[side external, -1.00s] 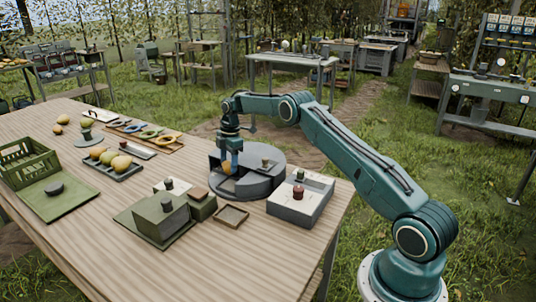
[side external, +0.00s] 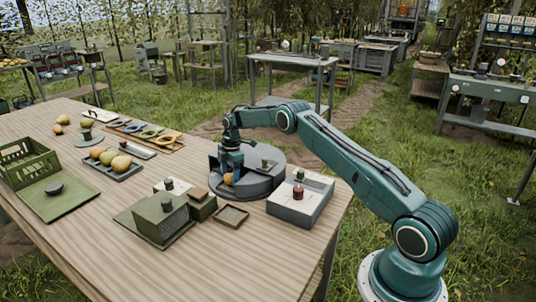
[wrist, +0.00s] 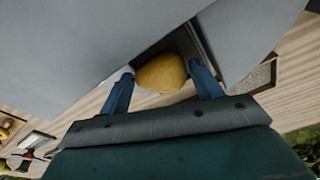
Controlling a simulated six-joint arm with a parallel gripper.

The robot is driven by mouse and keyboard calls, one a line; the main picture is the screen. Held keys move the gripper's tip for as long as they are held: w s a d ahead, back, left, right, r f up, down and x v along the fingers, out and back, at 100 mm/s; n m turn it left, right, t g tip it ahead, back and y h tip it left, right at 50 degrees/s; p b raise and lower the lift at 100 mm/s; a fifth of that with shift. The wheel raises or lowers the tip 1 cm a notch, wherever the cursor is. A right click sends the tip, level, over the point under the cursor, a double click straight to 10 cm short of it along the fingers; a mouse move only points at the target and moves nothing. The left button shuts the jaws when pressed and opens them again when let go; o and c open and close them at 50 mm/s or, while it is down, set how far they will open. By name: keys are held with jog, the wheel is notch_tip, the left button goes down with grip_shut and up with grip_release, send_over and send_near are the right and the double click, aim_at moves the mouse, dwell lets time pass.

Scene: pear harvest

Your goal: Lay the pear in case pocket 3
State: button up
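A yellow-orange pear (side external: 228,179) is between the two blue fingers of my gripper (side external: 231,172), at the open wedge of a round grey case (side external: 262,184) with a small knob on top. In the wrist view the pear (wrist: 162,73) sits between the fingertips (wrist: 160,80), which appear to touch its sides, with a dark gap between the grey walls just beyond. My gripper is shut on the pear. I cannot tell whether the pear touches the pocket floor, and no pocket number is readable.
A grey-white box (side external: 300,201) with a red knob stands close to the right of the case. A small brown tray (side external: 231,216) and green boxes (side external: 160,220) are in front. A grey tray (side external: 128,172) with several pears and a green crate (side external: 27,165) are at left.

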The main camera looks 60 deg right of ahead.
jog(key=shift+r, duration=0.1)
jog(key=shift+s+d+r, duration=0.1)
jog(key=shift+d+r, duration=0.1)
jog(key=shift+r, duration=1.7)
jog(key=shift+s+d+r, duration=0.1)
jog(key=shift+d+r, duration=0.1)
jog(key=shift+r, duration=1.7)
